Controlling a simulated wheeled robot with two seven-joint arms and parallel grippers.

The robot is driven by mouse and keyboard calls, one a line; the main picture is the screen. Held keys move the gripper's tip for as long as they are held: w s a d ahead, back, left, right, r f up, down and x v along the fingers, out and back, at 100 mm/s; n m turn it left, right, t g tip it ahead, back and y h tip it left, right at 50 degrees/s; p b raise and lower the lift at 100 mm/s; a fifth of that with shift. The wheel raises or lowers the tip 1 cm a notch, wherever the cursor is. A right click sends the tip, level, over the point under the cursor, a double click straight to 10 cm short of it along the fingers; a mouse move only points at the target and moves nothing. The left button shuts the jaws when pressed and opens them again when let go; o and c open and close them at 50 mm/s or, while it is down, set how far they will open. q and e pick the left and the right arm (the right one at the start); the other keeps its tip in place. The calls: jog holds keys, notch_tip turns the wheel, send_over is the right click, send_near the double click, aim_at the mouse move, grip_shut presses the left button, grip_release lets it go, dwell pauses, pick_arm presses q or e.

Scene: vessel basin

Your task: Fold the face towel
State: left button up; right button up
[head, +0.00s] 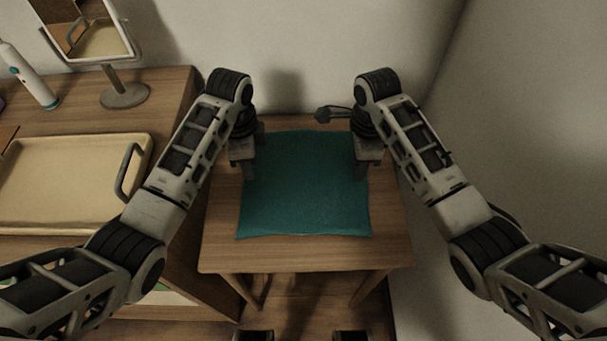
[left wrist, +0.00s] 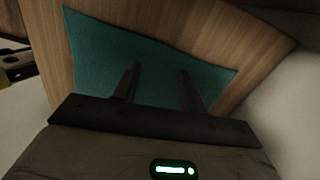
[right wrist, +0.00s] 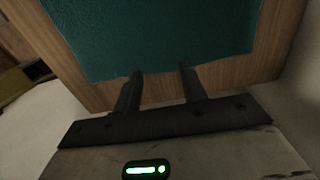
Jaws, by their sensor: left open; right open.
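The teal face towel (head: 305,195) lies flat and spread out on a small wooden table. My left gripper (head: 246,172) is open at the towel's far left part. In the left wrist view, its two fingers (left wrist: 158,85) are apart and show against the towel (left wrist: 105,60). My right gripper (head: 362,172) is open at the towel's far right edge. In the right wrist view, its fingers (right wrist: 160,82) are apart, with their tips at the towel's edge (right wrist: 150,35). I cannot tell whether either gripper touches the cloth. The arms hide parts of the towel's far side.
The small wooden table (head: 305,257) has a bare strip at the front. A higher wooden counter on the left bears a beige tray (head: 60,205) with a handle, a round mirror stand (head: 124,95) and a white electric device (head: 32,80). Walls stand behind and at right.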

pick_arm(q)
jog(key=shift+f, duration=2.2)
pick_arm(e)
jog(key=shift+f, duration=2.2)
pick_arm(q)
jog(key=shift+f, duration=0.15)
pick_arm(e)
jog(key=shift+f, duration=0.1)
pick_arm(q)
grip_shut()
pick_arm(e)
grip_shut()
